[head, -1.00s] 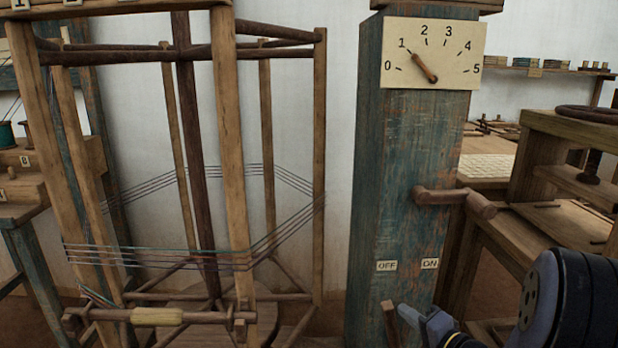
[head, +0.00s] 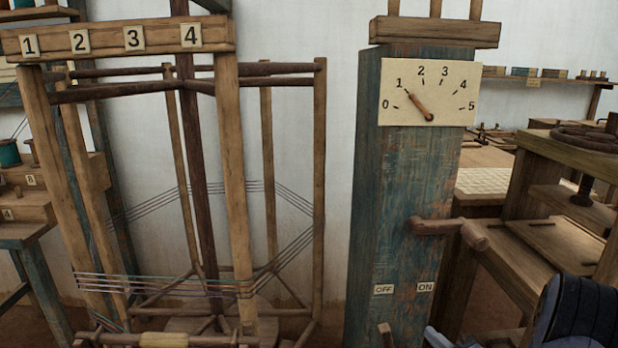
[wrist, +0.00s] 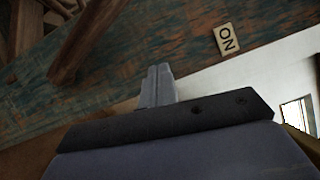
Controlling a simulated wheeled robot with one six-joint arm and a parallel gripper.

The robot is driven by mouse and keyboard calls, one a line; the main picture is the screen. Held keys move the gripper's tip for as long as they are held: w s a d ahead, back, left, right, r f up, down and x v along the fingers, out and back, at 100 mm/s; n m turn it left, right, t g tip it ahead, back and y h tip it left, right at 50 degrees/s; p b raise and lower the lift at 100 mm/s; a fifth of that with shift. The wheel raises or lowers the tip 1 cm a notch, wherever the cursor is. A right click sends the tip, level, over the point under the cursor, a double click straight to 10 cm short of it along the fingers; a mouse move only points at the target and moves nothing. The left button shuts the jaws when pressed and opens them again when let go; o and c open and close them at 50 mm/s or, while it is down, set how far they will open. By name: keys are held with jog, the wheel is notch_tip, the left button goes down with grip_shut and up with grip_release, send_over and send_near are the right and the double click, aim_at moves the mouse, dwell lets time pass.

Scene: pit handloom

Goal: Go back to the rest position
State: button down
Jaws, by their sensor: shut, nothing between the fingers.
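My gripper (wrist: 157,80) shows in the wrist view with its two fingers together and nothing between them. It is near the blue-green wooden post (head: 400,180), close to the ON label (wrist: 228,39). In the head view only a bit of my gripper (head: 436,338) shows at the bottom edge, with my dark arm to its right. The post carries a dial (head: 427,92) whose pointer is at 1. A wooden crank handle (head: 447,228) sticks out of the post. Below it are the OFF label (head: 384,289) and the ON label (head: 425,287), with a short wooden lever (head: 386,334) under OFF.
A tall wooden warping frame (head: 235,190) with stretched threads stands on the left, under a beam (head: 120,38) numbered 1 to 4. A wooden press (head: 560,230) stands at the right, close to my arm. A shelf (head: 545,76) is on the back wall.

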jog(key=shift+d+f+m+p, duration=0.15)
jog(key=shift+d+f+m, duration=0.15)
jog(key=shift+d, duration=0.15)
jog(key=shift+d+f+m+p, duration=0.15)
jog(key=shift+d+m, duration=0.15)
jog(key=shift+d, duration=0.1)
